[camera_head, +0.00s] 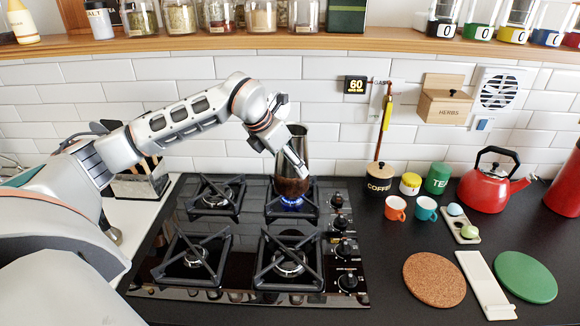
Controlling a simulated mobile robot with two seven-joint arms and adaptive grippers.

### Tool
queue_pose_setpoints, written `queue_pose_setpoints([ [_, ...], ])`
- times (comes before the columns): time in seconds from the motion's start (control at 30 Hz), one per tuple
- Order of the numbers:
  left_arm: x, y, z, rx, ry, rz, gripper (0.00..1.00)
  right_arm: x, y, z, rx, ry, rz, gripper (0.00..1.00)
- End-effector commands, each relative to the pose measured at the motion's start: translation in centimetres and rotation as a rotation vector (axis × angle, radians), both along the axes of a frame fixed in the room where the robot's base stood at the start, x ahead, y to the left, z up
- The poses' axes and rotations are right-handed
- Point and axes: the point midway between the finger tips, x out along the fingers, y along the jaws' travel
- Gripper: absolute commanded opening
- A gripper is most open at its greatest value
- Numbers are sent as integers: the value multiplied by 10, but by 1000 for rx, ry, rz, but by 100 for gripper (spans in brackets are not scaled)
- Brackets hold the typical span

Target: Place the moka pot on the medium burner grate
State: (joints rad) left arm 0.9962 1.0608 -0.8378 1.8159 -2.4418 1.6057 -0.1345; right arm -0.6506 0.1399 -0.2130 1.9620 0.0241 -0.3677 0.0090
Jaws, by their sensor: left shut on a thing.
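The moka pot appears as a tall, dark metallic vessel (318,150) at the back right burner of the hob, upright as far as I can see. My left gripper (300,170) is shut on it from the front left and hides part of its body. The pot's base is at the back right grate (308,211), above a blue flame; I cannot tell whether it touches the grate. Other grates are at the back left (215,198), front left (192,256) and front right (290,262). My right gripper is not in view.
Hob knobs (346,250) line the right side. Right of them are a coffee jar (380,180), orange (396,208) and teal (425,208) cups, a red kettle (485,190) and a cork mat (434,280). A shelf (250,40) with jars runs above.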

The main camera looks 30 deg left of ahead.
Motion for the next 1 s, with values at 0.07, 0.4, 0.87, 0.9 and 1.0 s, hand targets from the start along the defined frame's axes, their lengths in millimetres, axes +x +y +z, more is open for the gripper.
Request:
queue_pose_setpoints([
  [0.07, 16, 8, 5, -3, -7, 2, 7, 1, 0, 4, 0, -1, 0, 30],
  [0.4, 55, 32, 5, -3, -8, 1, 7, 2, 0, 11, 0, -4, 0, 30],
  [0.87, 63, 37, -27, -1, -6, -2, 7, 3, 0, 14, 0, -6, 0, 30],
  [0.9, 63, 37, -28, -1, -6, -2, 7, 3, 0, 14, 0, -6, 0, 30],
  [1.0, 63, 37, -33, -1, -6, -2, 7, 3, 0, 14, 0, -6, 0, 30],
])
